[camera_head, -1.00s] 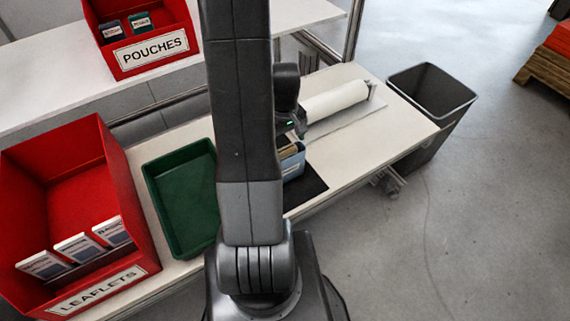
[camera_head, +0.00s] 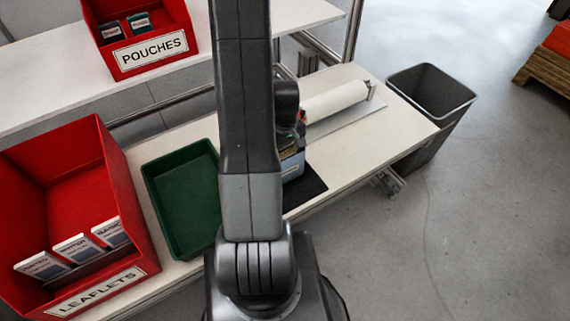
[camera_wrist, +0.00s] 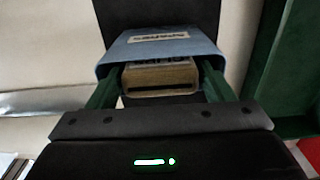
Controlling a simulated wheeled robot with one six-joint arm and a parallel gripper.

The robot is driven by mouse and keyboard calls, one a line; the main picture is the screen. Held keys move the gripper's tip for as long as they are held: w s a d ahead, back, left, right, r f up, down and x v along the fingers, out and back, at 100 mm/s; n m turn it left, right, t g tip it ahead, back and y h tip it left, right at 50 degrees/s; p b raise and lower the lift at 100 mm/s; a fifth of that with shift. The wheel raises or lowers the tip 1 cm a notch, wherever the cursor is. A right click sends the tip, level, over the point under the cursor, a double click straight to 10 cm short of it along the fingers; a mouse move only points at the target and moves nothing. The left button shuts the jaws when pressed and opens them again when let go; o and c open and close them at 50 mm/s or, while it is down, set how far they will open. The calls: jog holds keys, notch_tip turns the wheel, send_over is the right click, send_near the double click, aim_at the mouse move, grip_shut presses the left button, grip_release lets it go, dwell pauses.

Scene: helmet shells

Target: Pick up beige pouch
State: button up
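The beige pouch (camera_wrist: 160,78) stands inside an open blue box (camera_wrist: 165,45) in the wrist view. Its top edge and part of a dark-lettered label face the camera. My gripper (camera_wrist: 160,70) is over the box, with one green finger on each side of the pouch. The fingers reach into the box opening; their tips are hidden, and narrow gaps seem to remain beside the pouch. In the head view, the blue box (camera_head: 292,167) sits on a black mat (camera_head: 306,188), partly behind my arm.
A green tray (camera_head: 150,181) and a red leaflets bin (camera_head: 128,190) are left of the box. A red pouches bin (camera_head: 125,68) stands on the back shelf. A white roll (camera_head: 335,100) lies behind the box. A grey waste bin (camera_head: 445,95) stands at the table's right end.

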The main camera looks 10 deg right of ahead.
jog(key=c, duration=0.8)
jog(key=shift+r, duration=0.1)
jog(key=shift+c, duration=0.2)
